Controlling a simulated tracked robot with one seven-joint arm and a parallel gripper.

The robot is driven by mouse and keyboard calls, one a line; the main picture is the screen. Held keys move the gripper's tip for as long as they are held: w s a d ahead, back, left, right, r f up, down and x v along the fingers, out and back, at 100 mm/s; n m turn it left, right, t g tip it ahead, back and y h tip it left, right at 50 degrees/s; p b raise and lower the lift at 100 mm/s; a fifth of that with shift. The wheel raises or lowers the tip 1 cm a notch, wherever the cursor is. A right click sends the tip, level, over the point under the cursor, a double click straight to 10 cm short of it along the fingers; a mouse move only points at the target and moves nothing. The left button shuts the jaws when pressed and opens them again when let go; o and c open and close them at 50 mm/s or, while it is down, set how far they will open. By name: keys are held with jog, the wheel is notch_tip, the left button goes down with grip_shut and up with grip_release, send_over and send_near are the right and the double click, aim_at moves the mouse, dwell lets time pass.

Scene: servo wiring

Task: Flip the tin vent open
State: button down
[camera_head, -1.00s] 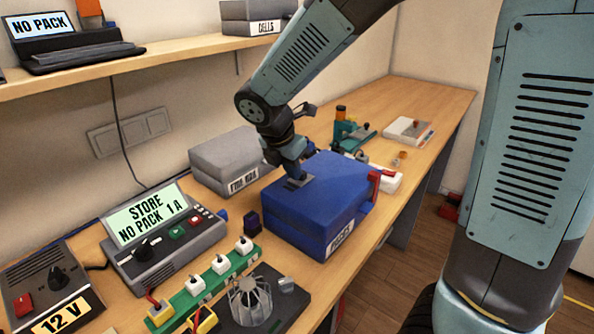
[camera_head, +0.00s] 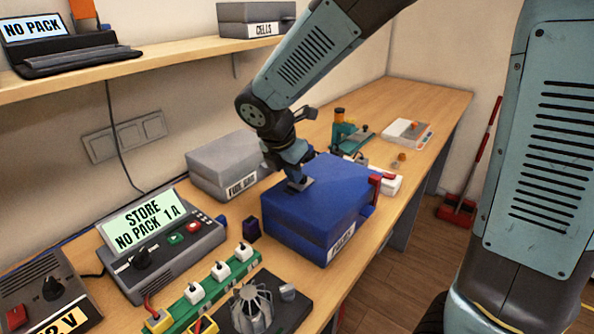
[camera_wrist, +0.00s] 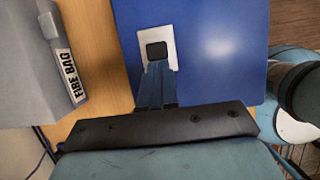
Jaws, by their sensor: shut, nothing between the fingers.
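The blue tin (camera_head: 325,207) stands closed on the bench, with a label on its front and a red part (camera_head: 376,187) at its right side. On its lid is a small pale plate with a dark square, the vent (camera_wrist: 157,50), in the wrist view. My gripper (camera_wrist: 159,72) is shut and empty, its fingertips at the lower edge of this plate. Whether they touch it I cannot tell. In the head view my gripper (camera_head: 297,181) reaches down to the lid, and hides part of the vent there.
A grey fire bag box (camera_head: 222,165) stands left of the tin; it also shows in the wrist view (camera_wrist: 35,70). A power supply (camera_head: 160,240), a green strip with white plugs (camera_head: 205,290) and a fan-like part (camera_head: 251,305) lie in front. A teal tool (camera_head: 345,137) stands behind.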

jog(key=shift+s+a+f, duration=0.15)
jog(key=shift+s+a, duration=0.5)
jog(key=shift+s, duration=0.1)
jog(key=v, duration=1)
jog(key=shift+d, duration=0.1)
